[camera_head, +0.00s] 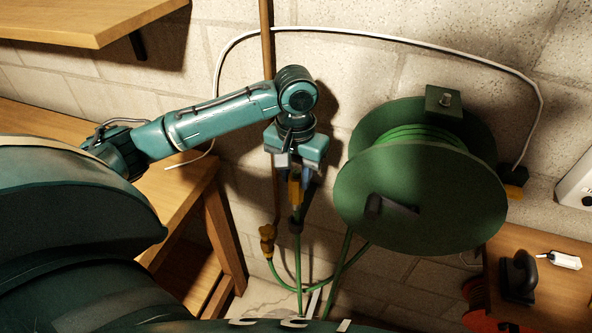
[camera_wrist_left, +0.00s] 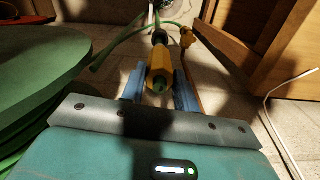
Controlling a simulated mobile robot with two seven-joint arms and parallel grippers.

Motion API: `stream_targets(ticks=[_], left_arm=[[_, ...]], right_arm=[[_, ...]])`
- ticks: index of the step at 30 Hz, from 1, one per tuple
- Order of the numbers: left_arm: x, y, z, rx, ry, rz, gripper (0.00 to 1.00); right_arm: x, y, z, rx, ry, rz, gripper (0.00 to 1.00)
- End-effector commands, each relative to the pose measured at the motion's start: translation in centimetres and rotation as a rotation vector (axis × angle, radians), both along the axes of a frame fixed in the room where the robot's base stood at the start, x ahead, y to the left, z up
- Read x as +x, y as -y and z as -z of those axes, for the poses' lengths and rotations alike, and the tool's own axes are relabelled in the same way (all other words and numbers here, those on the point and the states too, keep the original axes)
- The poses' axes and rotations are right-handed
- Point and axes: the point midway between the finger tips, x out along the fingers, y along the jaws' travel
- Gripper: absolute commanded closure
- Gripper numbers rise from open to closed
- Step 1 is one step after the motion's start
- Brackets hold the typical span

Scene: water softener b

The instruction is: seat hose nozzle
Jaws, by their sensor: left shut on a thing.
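The hose nozzle is a yellow-orange piece (camera_head: 294,192) with a dark tip, hanging below my left gripper (camera_head: 297,178) in front of the block wall. My left gripper is shut on it; in the left wrist view the nozzle (camera_wrist_left: 160,68) lies between the blue fingers (camera_wrist_left: 160,90). A green hose (camera_head: 299,265) runs down from the nozzle. The green hose reel (camera_head: 420,200) is on the wall to the right of the gripper, apart from it. My right gripper does not show. I cannot make out a seat for the nozzle.
A yellow tap-like fitting (camera_head: 267,241) sits on the vertical pipe (camera_head: 267,45), left of and below the nozzle. A wooden bench (camera_head: 185,205) is at left, a shelf (camera_head: 90,22) above. A wooden surface (camera_head: 550,285) is at lower right. A white cable (camera_head: 400,38) arcs across the wall.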

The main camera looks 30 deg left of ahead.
Motion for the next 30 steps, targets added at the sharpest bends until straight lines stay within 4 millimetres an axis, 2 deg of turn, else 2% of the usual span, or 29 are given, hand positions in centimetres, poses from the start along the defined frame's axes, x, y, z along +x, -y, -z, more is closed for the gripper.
stream_targets(ticks=[9, 15, 30], left_arm=[[-0.1, 0.0, 2.9, 0.001, -0.004, 0.000, 0.92], [-0.1, 0.0, 4.2, 0.000, -0.002, 0.001, 0.92], [0.0, 0.0, 4.1, 0.000, 0.000, 0.000, 0.92]], right_arm=[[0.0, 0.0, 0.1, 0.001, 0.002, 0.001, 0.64], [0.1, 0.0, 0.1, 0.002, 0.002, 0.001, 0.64], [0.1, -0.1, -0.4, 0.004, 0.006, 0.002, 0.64]])
